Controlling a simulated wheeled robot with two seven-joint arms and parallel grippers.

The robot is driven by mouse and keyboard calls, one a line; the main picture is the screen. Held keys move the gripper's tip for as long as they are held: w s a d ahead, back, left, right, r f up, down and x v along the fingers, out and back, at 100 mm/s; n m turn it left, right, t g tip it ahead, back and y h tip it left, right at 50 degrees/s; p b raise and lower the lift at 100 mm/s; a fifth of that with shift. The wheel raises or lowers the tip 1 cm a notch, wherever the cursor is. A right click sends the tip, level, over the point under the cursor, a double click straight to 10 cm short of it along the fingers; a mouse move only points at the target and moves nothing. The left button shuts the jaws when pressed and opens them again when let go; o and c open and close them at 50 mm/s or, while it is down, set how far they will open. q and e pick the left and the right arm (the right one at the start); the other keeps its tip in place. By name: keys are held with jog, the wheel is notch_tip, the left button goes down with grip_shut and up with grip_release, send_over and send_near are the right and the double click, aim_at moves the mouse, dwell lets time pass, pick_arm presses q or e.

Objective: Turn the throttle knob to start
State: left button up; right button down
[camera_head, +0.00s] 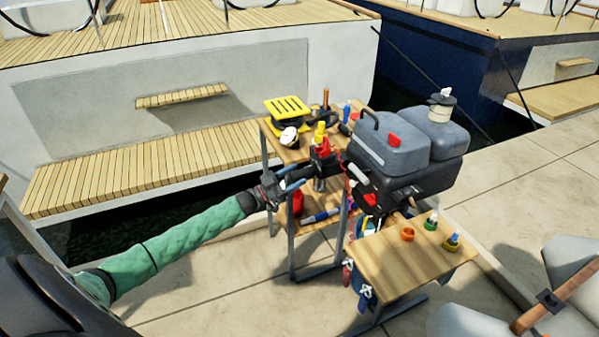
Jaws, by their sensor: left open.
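A dark grey outboard motor (385,152) stands at the centre right, with a red part on its top front. The throttle knob cannot be clearly made out; a dark piece with red and yellow parts (322,150) lies left of the motor, between it and my gripper. My left arm, in a green sleeve, comes in from the lower left. My left gripper (284,186) is open, just left of and below that dark piece. I cannot tell whether they touch. My right gripper is out of view.
A wooden shelf stand (290,155) behind holds a yellow slatted item (288,107) and tools. Boats (180,95) lie beyond the dock edge.

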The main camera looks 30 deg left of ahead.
aim_at(309, 171)
pick_arm(q)
jog(key=shift+x, duration=1.05)
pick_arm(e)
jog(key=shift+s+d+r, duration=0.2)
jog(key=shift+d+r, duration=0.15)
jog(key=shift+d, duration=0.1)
pick_arm(q)
jog(key=c, duration=1)
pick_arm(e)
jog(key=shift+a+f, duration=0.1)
